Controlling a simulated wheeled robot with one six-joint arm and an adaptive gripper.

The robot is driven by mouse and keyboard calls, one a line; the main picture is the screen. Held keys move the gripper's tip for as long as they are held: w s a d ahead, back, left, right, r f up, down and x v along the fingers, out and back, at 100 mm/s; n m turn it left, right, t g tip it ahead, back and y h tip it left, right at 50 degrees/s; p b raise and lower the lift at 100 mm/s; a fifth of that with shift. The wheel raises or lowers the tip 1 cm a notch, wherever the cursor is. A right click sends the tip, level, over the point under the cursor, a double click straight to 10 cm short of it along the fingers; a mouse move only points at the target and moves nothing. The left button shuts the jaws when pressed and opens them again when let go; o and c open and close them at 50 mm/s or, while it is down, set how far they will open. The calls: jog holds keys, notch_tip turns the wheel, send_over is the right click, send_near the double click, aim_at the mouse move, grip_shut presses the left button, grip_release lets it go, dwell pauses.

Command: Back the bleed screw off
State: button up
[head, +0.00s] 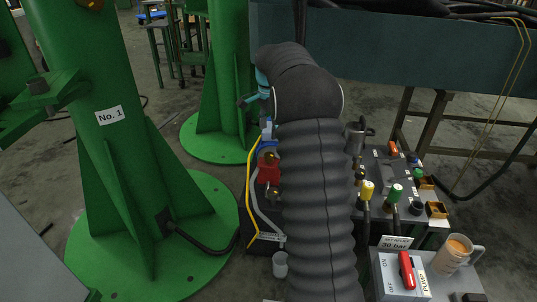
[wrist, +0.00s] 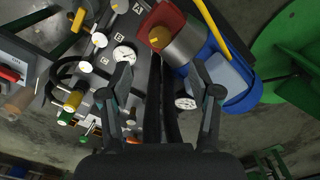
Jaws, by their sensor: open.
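My gripper (wrist: 160,85) is open and empty in the wrist view, its two black fingers spread apart over the bench equipment. A red block (wrist: 172,15) with a brass knob (wrist: 160,37) lies beyond the fingertips, beside a grey cylinder and a blue body (wrist: 238,85). The red block also shows in the head view (head: 268,175), left of my arm. I cannot tell for sure which small fitting is the bleed screw. My sleeved arm hides the middle of the bench and the gripper in the head view.
A panel (head: 377,170) with several knobs and hoses lies right of my arm. A pump switch box (head: 390,282) with a red lever and a mug (head: 457,252) stand at front right. A green column (head: 100,120) marked No. 1 stands left.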

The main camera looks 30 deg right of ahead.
aim_at(269, 154)
notch_tip(269, 154, down, 10)
jog(key=shift+f+b, duration=0.25)
jog(key=shift+b, duration=0.25)
jog(key=c, duration=1.1)
